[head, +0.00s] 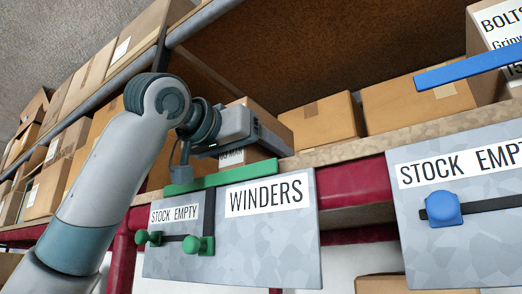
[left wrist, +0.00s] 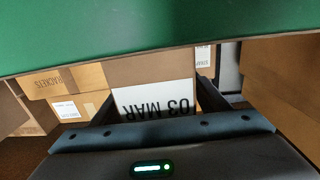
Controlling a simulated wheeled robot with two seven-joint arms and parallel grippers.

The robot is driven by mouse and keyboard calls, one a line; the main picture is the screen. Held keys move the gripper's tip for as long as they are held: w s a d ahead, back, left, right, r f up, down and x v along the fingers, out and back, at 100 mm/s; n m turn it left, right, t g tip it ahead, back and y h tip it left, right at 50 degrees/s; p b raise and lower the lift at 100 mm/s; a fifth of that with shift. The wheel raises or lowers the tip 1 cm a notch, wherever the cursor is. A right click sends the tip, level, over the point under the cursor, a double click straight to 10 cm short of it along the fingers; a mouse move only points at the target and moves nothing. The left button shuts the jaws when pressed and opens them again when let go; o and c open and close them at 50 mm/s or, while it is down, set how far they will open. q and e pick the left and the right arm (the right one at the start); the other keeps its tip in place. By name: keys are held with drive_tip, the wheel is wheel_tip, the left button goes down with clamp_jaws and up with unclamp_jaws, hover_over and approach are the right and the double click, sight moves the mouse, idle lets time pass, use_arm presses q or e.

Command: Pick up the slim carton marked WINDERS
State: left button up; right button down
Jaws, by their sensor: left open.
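A brown carton (head: 268,121) stands on the shelf behind the grey panel (head: 240,245) lettered WINDERS and STOCK EMPTY. Its white label, partly hidden, reads 03 MAR; the word WINDERS cannot be read on the carton itself. In the left wrist view the carton's label (left wrist: 155,98) shows upside down between the dark fingers of my left gripper (left wrist: 158,95). The gripper is open, at the carton's front; whether the fingers touch it cannot be told. My right gripper is not in view.
Other cartons (head: 322,120) stand to the right and left on the shelf. The green strip (left wrist: 150,30) crosses the top of the left wrist view. A second panel (head: 460,235) with a blue knob (head: 441,208) hangs at right. An upper shelf beam (head: 200,20) runs overhead.

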sight(261, 112)
use_arm(q)
drive_tip(key=c, duration=1.5)
drive_tip(key=shift+a+r, duration=0.1)
drive_tip(key=shift+r, duration=0.05)
drive_tip(key=shift+r+b, duration=0.5)
drive_tip(key=shift+r, duration=4.4)
